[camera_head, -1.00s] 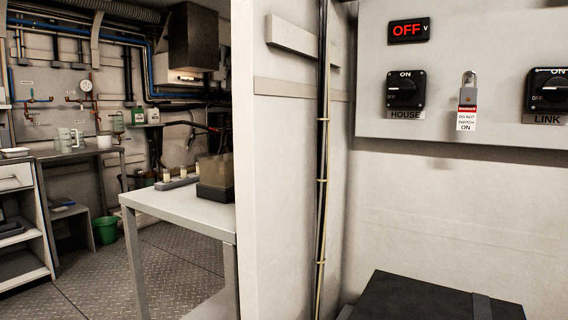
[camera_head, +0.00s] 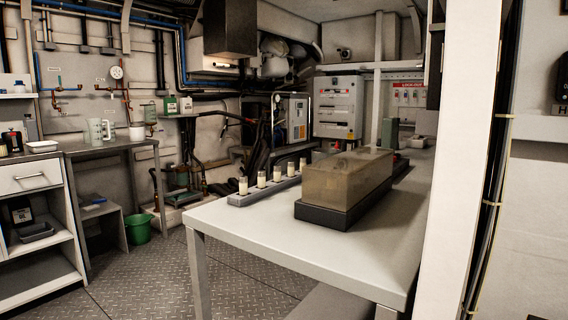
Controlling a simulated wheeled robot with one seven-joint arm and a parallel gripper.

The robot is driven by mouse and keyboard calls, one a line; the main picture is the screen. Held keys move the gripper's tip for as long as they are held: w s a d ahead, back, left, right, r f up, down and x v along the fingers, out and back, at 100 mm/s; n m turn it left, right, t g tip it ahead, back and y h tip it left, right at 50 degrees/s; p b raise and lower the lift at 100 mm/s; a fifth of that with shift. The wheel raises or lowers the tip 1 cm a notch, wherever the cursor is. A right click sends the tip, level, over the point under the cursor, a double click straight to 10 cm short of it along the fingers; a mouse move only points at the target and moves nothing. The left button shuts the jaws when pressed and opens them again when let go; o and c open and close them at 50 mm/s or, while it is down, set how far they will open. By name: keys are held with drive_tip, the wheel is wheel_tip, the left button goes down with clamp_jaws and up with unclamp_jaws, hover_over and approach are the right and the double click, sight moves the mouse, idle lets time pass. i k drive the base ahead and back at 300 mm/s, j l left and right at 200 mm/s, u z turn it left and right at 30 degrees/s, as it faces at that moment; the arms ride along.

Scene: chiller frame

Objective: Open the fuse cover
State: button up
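A translucent brownish box-shaped cover (camera_head: 347,182), which looks like the fuse cover, sits on a dark base (camera_head: 328,217) on the light grey table (camera_head: 262,226). It appears closed down on the base, and what is inside cannot be made out. Just left of it, a grey rack (camera_head: 240,199) holds several upright white cylinders that look like fuses. My gripper and arm are not in view.
A white wall edge (camera_head: 462,150) stands upright right of the table. Patterned metal floor (camera_head: 150,275) is open left of the table. A green bucket (camera_head: 138,228) and shelving unit (camera_head: 35,205) stand further left. A grey electrical cabinet (camera_head: 338,105) is behind.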

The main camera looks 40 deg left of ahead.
sight(347, 170)
drive_tip(key=j, duration=2.5)
drive_tip(key=k+l+z, duration=0.2)
drive_tip(key=k, duration=0.15)
